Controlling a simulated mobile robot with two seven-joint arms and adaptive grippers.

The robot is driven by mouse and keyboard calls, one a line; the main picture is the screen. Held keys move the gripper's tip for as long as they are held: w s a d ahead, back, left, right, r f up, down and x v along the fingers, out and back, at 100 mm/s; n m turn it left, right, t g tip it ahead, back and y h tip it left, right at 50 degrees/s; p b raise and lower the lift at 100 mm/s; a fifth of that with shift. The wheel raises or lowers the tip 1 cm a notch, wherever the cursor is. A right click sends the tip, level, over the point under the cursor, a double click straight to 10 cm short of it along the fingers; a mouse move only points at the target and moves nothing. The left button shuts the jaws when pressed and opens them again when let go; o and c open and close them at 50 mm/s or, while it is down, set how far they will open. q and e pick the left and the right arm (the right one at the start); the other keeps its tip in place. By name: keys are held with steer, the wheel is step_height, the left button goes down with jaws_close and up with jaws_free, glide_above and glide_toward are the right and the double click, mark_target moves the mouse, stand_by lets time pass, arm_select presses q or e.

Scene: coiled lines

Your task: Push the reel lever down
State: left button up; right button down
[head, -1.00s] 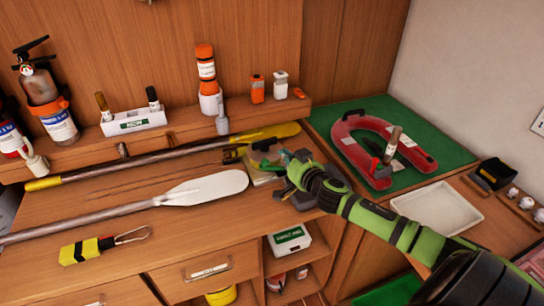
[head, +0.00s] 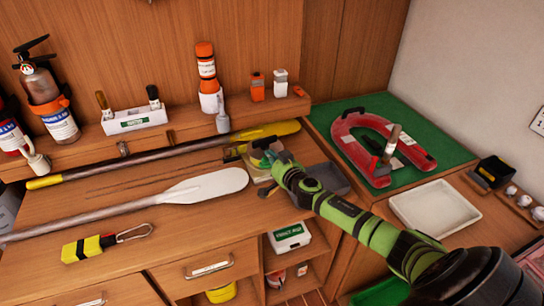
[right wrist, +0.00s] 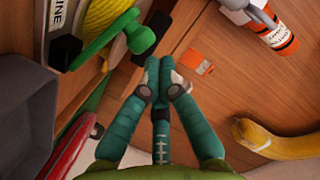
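The reel, a pale box with coiled yellow line (right wrist: 98,28), stands at the back right of the wooden counter. In the head view the reel (head: 258,172) is partly hidden by my right gripper (head: 273,158). Its green lever (right wrist: 100,42) with a round green knob shows at the upper left of the right wrist view. My right gripper (right wrist: 160,68) has its teal fingers together with nothing between them. The fingertips appear beside the knob with a gap in that view. Whether they touch the lever is unclear. My left gripper is not in view.
A grey tray (head: 326,178) sits partly behind my right arm. A yellow-bladed paddle (head: 270,132) and a white-bladed paddle (head: 208,188) lie left of the reel. A red horseshoe float (head: 352,150) lies on the green mat (head: 440,148) to the right.

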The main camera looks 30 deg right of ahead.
steer(key=shift+a, duration=0.1)
steer(key=a+f+n+b, duration=0.1)
steer(key=a+f+n+h, duration=0.1)
steer(key=n, duration=0.1)
steer(key=shift+w+a+f+b, duration=0.2)
steer(key=shift+w+a+b, duration=0.1)
steer(key=shift+b, duration=0.1)
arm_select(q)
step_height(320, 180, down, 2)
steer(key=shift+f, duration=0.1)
arm_select(e)
steer(key=shift+f+n, duration=0.1)
steer(key=shift+n, duration=0.4)
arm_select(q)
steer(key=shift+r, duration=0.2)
